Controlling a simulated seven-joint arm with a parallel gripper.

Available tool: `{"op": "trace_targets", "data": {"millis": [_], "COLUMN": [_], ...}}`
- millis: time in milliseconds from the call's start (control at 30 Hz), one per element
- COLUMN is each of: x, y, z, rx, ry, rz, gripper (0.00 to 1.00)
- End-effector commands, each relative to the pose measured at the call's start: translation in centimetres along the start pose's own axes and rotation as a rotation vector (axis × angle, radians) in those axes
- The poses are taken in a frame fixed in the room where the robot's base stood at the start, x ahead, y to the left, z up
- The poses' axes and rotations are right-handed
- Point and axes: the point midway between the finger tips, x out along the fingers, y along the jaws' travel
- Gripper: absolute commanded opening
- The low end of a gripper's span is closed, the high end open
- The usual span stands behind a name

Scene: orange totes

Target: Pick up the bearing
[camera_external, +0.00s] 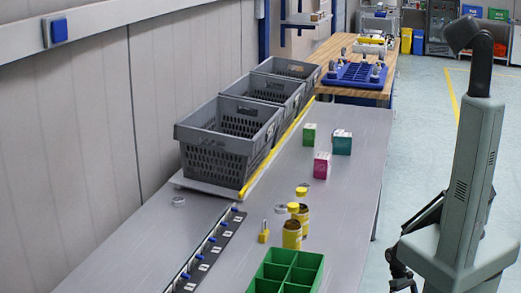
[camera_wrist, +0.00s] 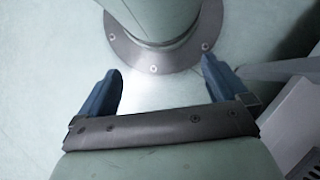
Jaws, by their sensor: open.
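A small silver ring (camera_external: 178,201), which looks like a bearing, lies flat on the grey table left of the black strip, in front of the grey crates. More small greyish round pieces (camera_external: 281,209) lie near the yellow-capped jars, too small to identify. My gripper (camera_wrist: 162,76) shows in the wrist view with its two blue fingers wide apart and nothing between them. It faces the pale floor and a round bolted base, away from the table things. No bearing shows in the wrist view. I cannot make out the fingers in the external view.
Grey crates (camera_external: 228,138) stand along the table's left side beside a yellow strip. Green, teal and magenta boxes (camera_external: 322,165), yellow-capped jars (camera_external: 292,234), a yellow padlock (camera_external: 264,236) and a green divided tray (camera_external: 288,270) stand on the table (camera_external: 345,215). Its right side is largely clear.

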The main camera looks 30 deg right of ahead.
Motion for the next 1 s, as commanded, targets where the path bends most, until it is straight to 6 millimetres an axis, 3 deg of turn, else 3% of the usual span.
{"op": "trace_targets", "data": {"millis": [200,433,700,867,1000], "x": [0.0,0.0,-0.1,-1.5,-4.3], "y": [0.0,0.0,0.1,1.4,3.9], "z": [0.0,0.0,-0.5,-4.1,-9.7], "rx": [0.0,0.0,0.002,0.014,0.037], "ry": [0.0,0.0,0.006,0.058,0.142], "rz": [0.0,0.0,0.0,0.002,0.012], "gripper": [1.0,0.79,0.79,0.79,0.79]}}
